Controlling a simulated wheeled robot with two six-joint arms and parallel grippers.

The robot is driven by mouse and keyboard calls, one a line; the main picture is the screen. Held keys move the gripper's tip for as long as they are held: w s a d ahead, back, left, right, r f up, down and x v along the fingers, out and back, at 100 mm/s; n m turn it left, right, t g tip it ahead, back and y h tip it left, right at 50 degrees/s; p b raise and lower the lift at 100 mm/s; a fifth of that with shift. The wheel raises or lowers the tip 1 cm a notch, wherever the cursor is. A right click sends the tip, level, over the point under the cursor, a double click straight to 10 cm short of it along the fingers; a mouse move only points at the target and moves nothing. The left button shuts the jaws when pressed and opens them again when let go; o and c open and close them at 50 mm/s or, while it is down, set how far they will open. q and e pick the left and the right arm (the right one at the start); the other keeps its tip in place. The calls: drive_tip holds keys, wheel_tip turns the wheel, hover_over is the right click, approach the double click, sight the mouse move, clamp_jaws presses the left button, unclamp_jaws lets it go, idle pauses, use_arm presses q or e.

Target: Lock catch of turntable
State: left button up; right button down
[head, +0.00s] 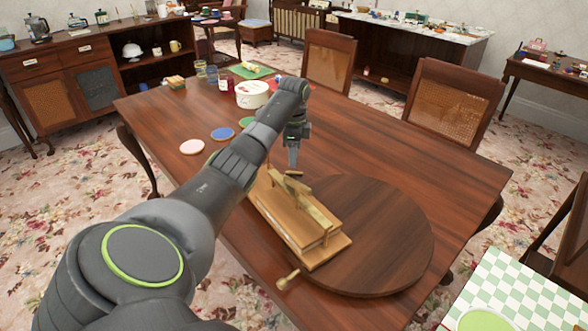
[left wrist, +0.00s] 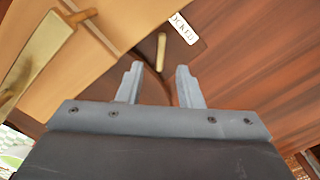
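The turntable (head: 385,235) is a dark round wooden disc on the table, with a light wooden box with brass fittings (head: 300,225) on it. My left gripper (head: 293,160) points down just beyond the far end of the box. In the left wrist view the gripper (left wrist: 159,72) is open, its fingers apart with nothing between them. A small brass bar, seemingly the catch (left wrist: 161,52), shows just beyond the fingertips, next to a partly readable white label (left wrist: 185,28). In the head view I cannot make the catch out. My right gripper is not in view.
A brass knob (head: 288,280) sticks out by the box's near end. Coloured round coasters (head: 222,134), a white round tin (head: 252,95) and jars (head: 226,82) stand on the table's far left. Chairs (head: 453,105) stand along the far side. The table's right part is clear.

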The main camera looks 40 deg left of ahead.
sight(294, 172)
use_arm(q)
drive_tip(key=shift+f, duration=2.75)
clamp_jaws()
